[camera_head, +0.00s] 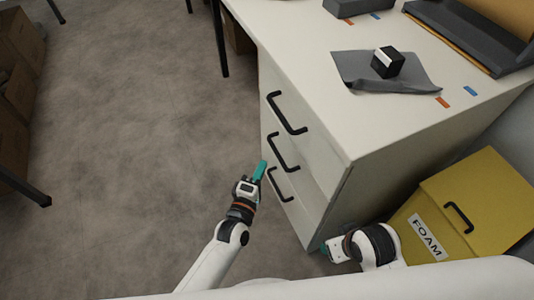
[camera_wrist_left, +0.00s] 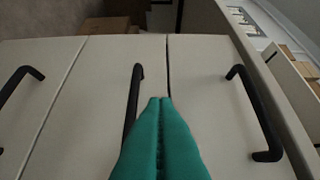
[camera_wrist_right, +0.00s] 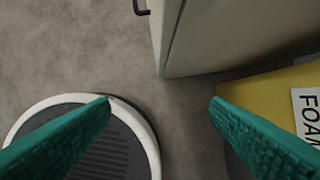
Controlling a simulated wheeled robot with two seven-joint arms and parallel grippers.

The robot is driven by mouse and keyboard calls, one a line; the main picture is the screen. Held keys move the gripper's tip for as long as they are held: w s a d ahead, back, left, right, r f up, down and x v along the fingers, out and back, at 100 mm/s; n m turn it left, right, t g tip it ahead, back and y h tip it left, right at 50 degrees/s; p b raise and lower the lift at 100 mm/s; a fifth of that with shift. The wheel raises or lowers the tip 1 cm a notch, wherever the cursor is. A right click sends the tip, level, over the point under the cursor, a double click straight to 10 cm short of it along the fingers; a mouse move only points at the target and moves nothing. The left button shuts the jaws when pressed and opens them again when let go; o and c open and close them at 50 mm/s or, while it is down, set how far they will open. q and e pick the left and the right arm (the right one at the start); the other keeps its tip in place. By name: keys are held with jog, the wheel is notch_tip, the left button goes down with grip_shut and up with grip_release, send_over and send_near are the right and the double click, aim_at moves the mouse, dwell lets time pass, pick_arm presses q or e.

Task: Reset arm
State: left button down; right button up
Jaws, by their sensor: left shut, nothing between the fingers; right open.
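My left gripper (camera_head: 260,170) is shut and empty, with teal fingers. It is in front of the drawer fronts of a white cabinet (camera_head: 345,215). In the left wrist view the closed fingertips (camera_wrist_left: 160,100) are near the middle black handle (camera_wrist_left: 132,100); I cannot tell whether they touch it. My right gripper (camera_wrist_right: 160,100) is open and empty, pointing down toward the floor beside the cabinet's lower corner. In the head view the right gripper is mostly hidden behind its own wrist, low between the cabinet and a yellow box.
The yellow box (camera_head: 485,195) labelled FOAM stands right of the cabinet. On the cabinet top lie a grey cloth (camera_head: 350,70) with a black cube (camera_head: 388,62) and a dark tray (camera_head: 465,40). Cartons (camera_head: 20,60) stand at far left. The floor (camera_head: 140,130) between is clear.

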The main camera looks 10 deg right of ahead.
pick_arm(q)
jog(key=shift+v, duration=1.6)
pick_arm(e)
jog(key=shift+x, duration=1)
jog(key=shift+s+a, duration=0.15)
jog(key=shift+s, duration=0.05)
